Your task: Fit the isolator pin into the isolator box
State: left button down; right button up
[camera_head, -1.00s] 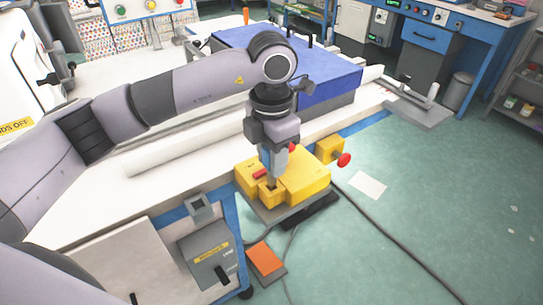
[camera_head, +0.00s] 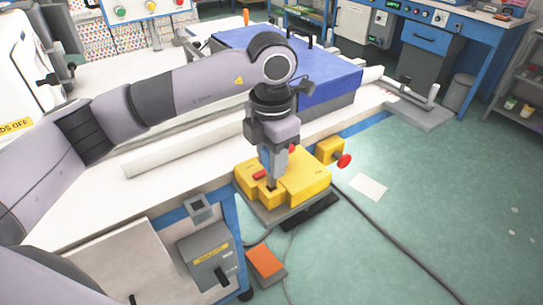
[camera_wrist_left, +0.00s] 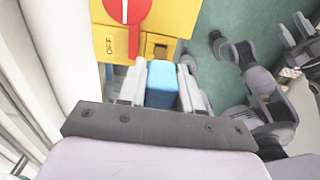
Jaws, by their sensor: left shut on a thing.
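The yellow isolator box (camera_head: 308,176) stands on a grey plate beside the white bench, with a red handle (camera_head: 260,174) on top. In the left wrist view the box (camera_wrist_left: 172,18) fills the top, with its red and white rotary handle (camera_wrist_left: 127,10) and a small brownish opening near its lower edge. My left gripper (camera_head: 271,184) points down at the near left part of the box. It is shut on a blue block (camera_wrist_left: 162,84), taken as the isolator pin, just short of the opening in that view. The pin's tip and any contact are hidden.
A yellow block with a red mushroom button (camera_head: 344,160) sits right of the box. A grey control unit (camera_head: 208,258) and an orange pedal (camera_head: 265,262) are in front. A blue-topped case (camera_head: 325,75) stands behind.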

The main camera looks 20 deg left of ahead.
aim_at(271, 185)
pick_arm(q)
jog(key=shift+f+b, duration=1.8)
jog(key=shift+f, duration=0.5)
jog(key=c, duration=0.7)
grip_release()
jog(key=shift+r, duration=0.1)
jog(key=shift+a, duration=0.1)
notch_tip(271, 185, up, 7)
jog(key=shift+s+r, duration=0.1)
jog(key=shift+d, duration=0.2)
